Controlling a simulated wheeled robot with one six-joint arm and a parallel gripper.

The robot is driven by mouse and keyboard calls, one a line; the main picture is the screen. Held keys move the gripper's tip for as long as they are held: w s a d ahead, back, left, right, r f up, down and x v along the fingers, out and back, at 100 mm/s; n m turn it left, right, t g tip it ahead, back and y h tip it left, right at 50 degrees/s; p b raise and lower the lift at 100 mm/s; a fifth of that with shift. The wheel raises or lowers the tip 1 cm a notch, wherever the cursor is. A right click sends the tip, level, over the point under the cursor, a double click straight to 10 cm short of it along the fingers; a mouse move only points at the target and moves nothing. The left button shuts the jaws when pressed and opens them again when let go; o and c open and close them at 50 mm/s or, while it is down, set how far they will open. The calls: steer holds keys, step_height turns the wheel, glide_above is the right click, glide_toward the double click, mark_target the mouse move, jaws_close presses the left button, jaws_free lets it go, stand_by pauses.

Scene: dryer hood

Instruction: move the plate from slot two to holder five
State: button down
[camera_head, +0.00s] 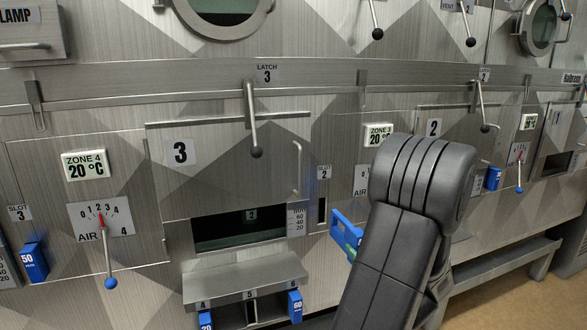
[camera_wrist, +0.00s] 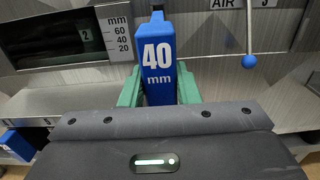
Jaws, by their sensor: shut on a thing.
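The blue plate (camera_wrist: 157,55), marked 40 mm, stands upright between the green fingers of my gripper (camera_wrist: 158,90) in the wrist view. My gripper is shut on it. In the head view the plate (camera_head: 344,228) shows left of my dark arm, which hides part of it. Slot two (camera_head: 322,211) shows as a dark upright opening, left of the plate and apart from it in the picture. Holder five (camera_head: 251,310) is the middle place of the small rack below window 3, and no plate shows in it.
A blue plate marked 20 (camera_head: 205,321) stands in holder four and one marked 60 (camera_head: 295,306) in holder six, on either side. The rack's grey ledge (camera_head: 245,278) juts out above them. A blue-knobbed air lever (camera_wrist: 249,60) hangs right of the plate in the wrist view.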

steer(key=v, duration=0.7)
steer(key=shift+s, duration=0.2)
stand_by(0.6)
